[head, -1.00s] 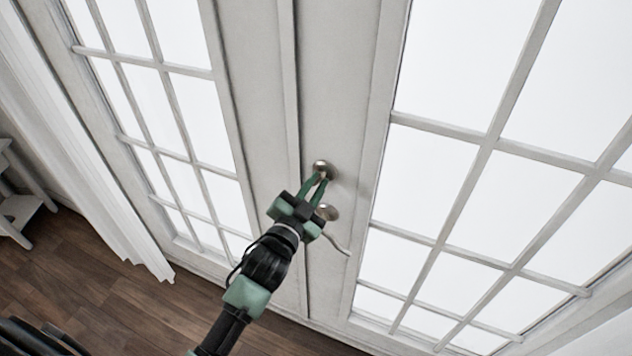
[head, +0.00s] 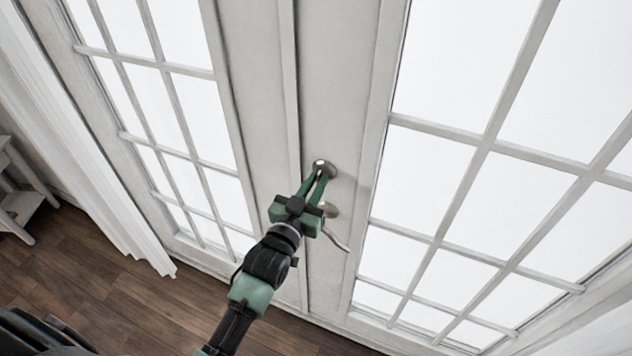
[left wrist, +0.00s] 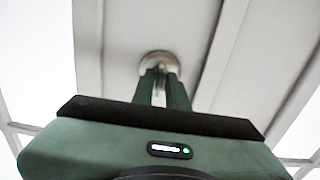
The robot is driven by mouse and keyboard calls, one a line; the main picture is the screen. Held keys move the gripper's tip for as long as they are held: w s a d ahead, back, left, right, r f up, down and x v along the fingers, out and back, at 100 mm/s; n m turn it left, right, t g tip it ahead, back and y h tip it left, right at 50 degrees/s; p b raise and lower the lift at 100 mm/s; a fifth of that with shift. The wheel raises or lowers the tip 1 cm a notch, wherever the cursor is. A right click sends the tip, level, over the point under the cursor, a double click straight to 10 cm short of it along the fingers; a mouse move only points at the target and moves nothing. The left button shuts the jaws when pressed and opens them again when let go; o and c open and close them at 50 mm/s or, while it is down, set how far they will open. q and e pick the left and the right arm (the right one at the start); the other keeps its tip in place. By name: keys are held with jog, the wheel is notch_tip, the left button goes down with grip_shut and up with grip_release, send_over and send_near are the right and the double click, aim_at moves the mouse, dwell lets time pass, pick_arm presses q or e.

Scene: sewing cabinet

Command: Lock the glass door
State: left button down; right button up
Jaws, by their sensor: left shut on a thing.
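The glass door (head: 345,95) is a white double door with many panes, and its two leaves meet flush at the middle. A round metal lock (head: 324,166) sits on the right leaf near the meeting edge. A lever handle (head: 338,238) is just below it, partly hidden by my gripper. My left gripper (head: 320,180) reaches up to the lock with its green fingers close together, shut on the lock's knob. In the left wrist view the fingertips meet at the round lock plate (left wrist: 159,57), and they hide most of the knob. My right gripper is not in view.
A white curtain (head: 100,170) hangs left of the door. A small grey table (head: 22,200) stands at the far left on the dark wood floor (head: 130,305). Another pale curtain or frame (head: 590,320) shows at the lower right.

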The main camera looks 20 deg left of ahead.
pick_arm(q)
jog(key=shift+f, duration=0.1)
jog(key=c, duration=1.5)
grip_release()
jog(key=shift+c, duration=0.2)
jog(key=s+b, duration=0.2)
jog(key=s, duration=0.5)
jog(key=shift+s+a, duration=0.4)
jog(key=shift+a, duration=0.05)
